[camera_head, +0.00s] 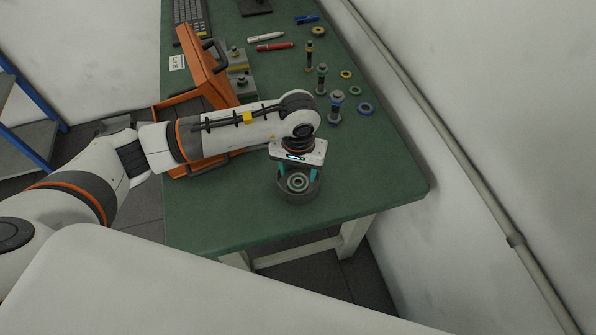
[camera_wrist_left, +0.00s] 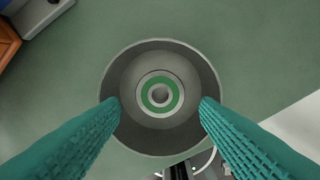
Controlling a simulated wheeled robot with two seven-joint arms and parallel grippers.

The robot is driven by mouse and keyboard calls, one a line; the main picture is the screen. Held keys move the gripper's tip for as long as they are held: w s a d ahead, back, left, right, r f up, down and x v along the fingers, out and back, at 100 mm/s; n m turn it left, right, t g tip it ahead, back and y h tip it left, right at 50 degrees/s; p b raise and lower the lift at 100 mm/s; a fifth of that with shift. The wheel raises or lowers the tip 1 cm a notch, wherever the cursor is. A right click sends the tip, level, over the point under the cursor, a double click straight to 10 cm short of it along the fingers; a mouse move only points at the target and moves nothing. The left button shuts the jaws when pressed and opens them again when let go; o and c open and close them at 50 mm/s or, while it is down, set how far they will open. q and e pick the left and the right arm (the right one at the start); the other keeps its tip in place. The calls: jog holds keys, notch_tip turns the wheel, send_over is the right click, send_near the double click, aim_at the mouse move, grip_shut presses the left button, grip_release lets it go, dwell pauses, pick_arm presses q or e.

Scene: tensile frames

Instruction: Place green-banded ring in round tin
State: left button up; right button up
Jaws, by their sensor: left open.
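The round tin (camera_head: 287,194) is a dark grey, open-topped cup near the front of the green table. In the left wrist view its rim (camera_wrist_left: 112,66) is seen from above. The green-banded ring (camera_head: 298,182) lies flat inside the tin, near the middle; it also shows in the left wrist view (camera_wrist_left: 146,94), pale grey with a green band and a centre hole. My left gripper (camera_head: 298,173) is open above the tin, its teal fingers (camera_wrist_left: 160,104) spread to either side of the ring and apart from it. My right gripper is out of view.
Several upright bolts (camera_head: 321,80) and loose rings, including a green one (camera_head: 355,91) and a blue one (camera_head: 365,108), are farther back. A wall with a pipe runs along the right.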

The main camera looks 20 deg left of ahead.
pick_arm(q)
notch_tip(320, 180, up, 8)
jog(key=p, duration=0.2)
jog(key=shift+s+f, duration=0.15)
jog(key=shift+s, duration=0.05)
jog(key=shift+d, duration=0.1)
